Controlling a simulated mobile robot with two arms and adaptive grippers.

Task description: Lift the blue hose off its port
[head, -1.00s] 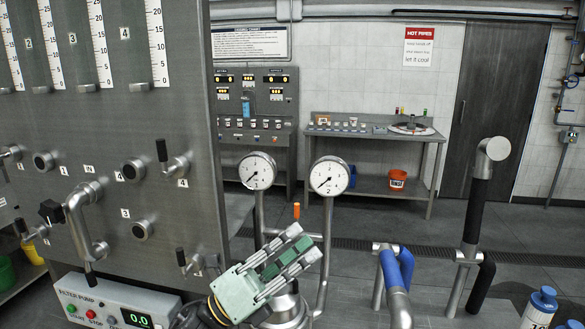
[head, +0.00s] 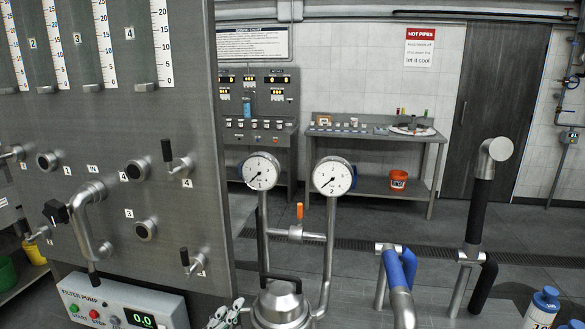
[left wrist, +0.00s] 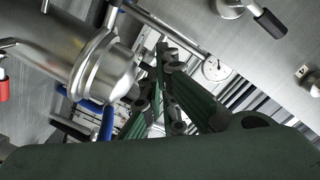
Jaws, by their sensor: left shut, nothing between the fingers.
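A blue hose or blue-sleeved pipe (head: 394,268) stands at the lower right of the head view, on a bent steel pipe. I cannot make out its port. A blue part (left wrist: 107,122) also shows in the left wrist view, partly hidden behind a steel vessel; I cannot tell whether it is the same hose. My left gripper (head: 228,313) barely shows at the bottom edge of the head view, left of the domed steel vessel and well left of the blue piece. In the left wrist view its dark green fingers (left wrist: 166,75) are together and empty. My right gripper is not in view.
A domed steel vessel (head: 282,302) with two gauges on pipes stands in the middle. A steel panel (head: 90,140) with valves and the filter pump box (head: 118,303) fill the left. A black-sleeved pipe (head: 478,210) rises at right. Open floor lies behind.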

